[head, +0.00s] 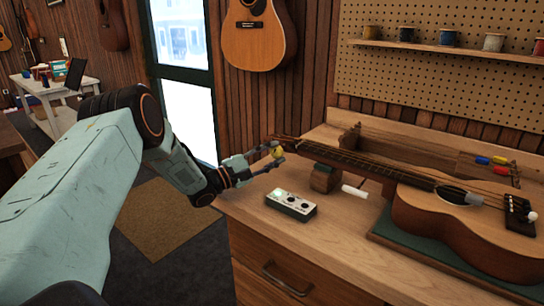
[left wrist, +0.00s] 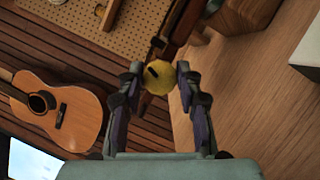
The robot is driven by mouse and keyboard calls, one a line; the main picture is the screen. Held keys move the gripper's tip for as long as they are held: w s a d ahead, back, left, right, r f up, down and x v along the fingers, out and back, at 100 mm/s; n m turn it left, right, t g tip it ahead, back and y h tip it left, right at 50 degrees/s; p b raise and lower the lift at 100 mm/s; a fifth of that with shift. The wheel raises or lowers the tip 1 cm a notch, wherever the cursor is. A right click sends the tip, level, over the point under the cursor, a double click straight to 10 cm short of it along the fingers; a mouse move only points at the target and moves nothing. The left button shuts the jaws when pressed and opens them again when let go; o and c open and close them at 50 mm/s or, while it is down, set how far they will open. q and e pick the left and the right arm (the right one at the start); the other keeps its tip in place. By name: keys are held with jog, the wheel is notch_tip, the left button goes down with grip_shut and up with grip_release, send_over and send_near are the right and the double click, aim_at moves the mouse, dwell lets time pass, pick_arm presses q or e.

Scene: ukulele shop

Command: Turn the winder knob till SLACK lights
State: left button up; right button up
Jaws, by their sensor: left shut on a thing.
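The yellow winder knob (head: 277,152) is at the headstock end of the ukulele (head: 455,215), which lies on its back on the bench. My left gripper (head: 270,154) is shut on the knob. In the left wrist view the round yellow knob (left wrist: 159,77), with a dark mark on its face, sits between the two fingertips (left wrist: 158,74). My right gripper is not in view.
A wooden neck rest (head: 324,178) holds up the neck. A white cylinder (head: 354,191) lies beside it. The body rests on a green mat (head: 400,240). A guitar (head: 258,36) hangs on the wall behind. The bench front around the box is clear.

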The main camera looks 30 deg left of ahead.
pick_arm(q)
jog(key=shift+a, duration=0.1)
jog(key=o, duration=0.9)
jog(key=shift+c, duration=0.2)
jog(key=v, duration=1.2)
jog(key=shift+s, duration=0.1)
jog(key=shift+f, duration=0.1)
